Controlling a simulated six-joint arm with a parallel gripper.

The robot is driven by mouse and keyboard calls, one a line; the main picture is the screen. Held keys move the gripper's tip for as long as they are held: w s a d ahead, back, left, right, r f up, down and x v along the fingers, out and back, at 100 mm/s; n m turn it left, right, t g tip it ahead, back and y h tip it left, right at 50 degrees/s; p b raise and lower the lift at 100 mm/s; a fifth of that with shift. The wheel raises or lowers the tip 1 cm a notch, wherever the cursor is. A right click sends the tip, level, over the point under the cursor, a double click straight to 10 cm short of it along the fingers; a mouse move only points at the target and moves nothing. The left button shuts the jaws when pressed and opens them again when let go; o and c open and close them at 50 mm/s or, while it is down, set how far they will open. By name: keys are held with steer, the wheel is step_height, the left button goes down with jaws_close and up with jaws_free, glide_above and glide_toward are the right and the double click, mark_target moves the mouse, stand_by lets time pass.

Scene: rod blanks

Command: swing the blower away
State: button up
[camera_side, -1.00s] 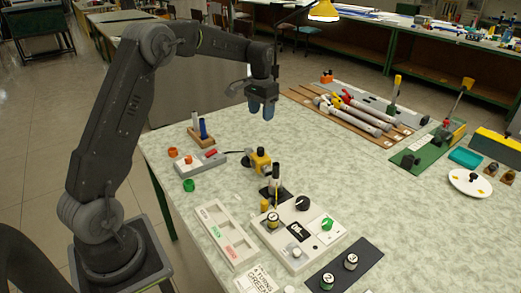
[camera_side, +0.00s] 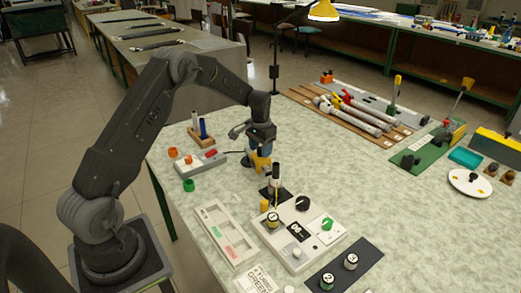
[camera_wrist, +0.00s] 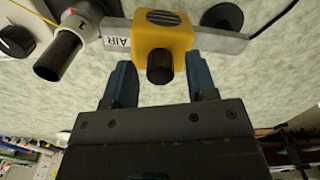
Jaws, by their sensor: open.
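The blower (camera_wrist: 163,32) is a yellow block with a vented top and a black knob, on a grey arm marked AIR (camera_wrist: 117,38). In the wrist view its knob lies between the two blue fingers of my gripper (camera_wrist: 160,66), with clear gaps on both sides. My gripper is open and holds nothing. In the side view my gripper (camera_side: 262,146) is right over the blower (camera_side: 262,165) and hides much of it. Whether the fingers touch the blower cannot be told.
A dark tube (camera_wrist: 58,57) stands on a mount beside the blower. The table middle right is clear.

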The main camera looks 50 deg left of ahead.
steer(key=shift+f, duration=0.4)
steer(key=shift+c, duration=0.2)
jaws_close()
